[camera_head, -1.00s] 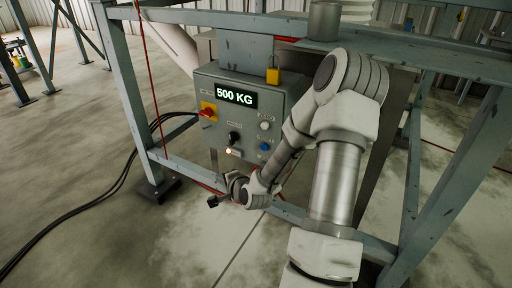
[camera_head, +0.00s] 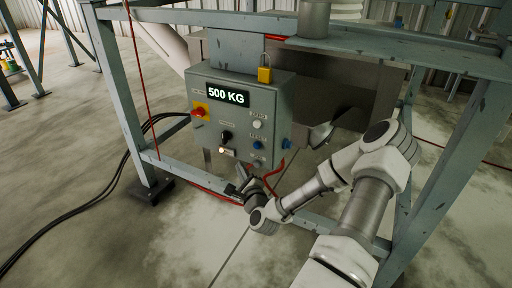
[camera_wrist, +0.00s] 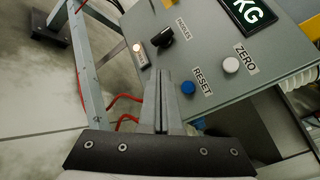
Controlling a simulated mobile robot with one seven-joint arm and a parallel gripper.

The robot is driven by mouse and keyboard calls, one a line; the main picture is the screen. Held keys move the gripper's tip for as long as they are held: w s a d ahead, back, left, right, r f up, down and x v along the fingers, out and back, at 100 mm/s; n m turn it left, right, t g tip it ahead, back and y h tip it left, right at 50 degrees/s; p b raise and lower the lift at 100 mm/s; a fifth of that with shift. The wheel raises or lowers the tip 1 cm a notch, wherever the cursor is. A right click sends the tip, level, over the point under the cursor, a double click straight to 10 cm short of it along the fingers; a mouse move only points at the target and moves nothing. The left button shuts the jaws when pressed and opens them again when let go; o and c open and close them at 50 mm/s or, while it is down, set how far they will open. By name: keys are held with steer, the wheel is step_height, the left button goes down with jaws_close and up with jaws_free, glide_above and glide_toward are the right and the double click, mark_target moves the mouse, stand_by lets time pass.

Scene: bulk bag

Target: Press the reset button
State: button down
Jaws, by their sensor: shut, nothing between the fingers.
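The blue reset button (camera_wrist: 188,87) sits on the front of the grey control box (camera_wrist: 225,85), beside a "RESET" label, in the wrist view. In the head view the blue button (camera_head: 257,145) is low on the right side of the box front. My gripper (camera_wrist: 163,72) is shut and empty. In the wrist view its fingertips lie to the left of the blue button and appear apart from it. In the head view my gripper (camera_head: 240,180) is just below the box's lower edge. The gap in depth is hard to tell.
The box also carries a white ZERO button (camera_wrist: 231,65), a black knob (camera_wrist: 162,37), a lit button (camera_wrist: 140,55), a red stop button (camera_head: 199,111) and a display reading 500 KG (camera_head: 226,94). Steel frame beams (camera_head: 118,90) surround it. Red cables (camera_head: 272,178) hang below.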

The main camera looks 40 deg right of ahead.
steer(key=w+d, duration=0.3)
steer(key=d, duration=0.5)
steer(key=shift+b, duration=0.4)
steer(key=shift+w, duration=0.15)
stand_by(1.6)
steer(key=shift+w+d, duration=0.15)
steer(key=shift+d, duration=0.2)
steer(key=shift+w+d, duration=0.15)
steer(key=shift+d, duration=0.35)
stand_by(0.5)
stand_by(0.4)
steer(key=shift+s+a, duration=0.35)
steer(key=shift+a, duration=0.55)
steer(key=shift+s+a, duration=0.3)
steer(key=shift+a, duration=0.45)
steer(key=shift+s+a, duration=0.35)
steer(key=shift+a, duration=0.45)
steer(key=shift+s+a, duration=0.3)
steer(key=shift+a, duration=0.45)
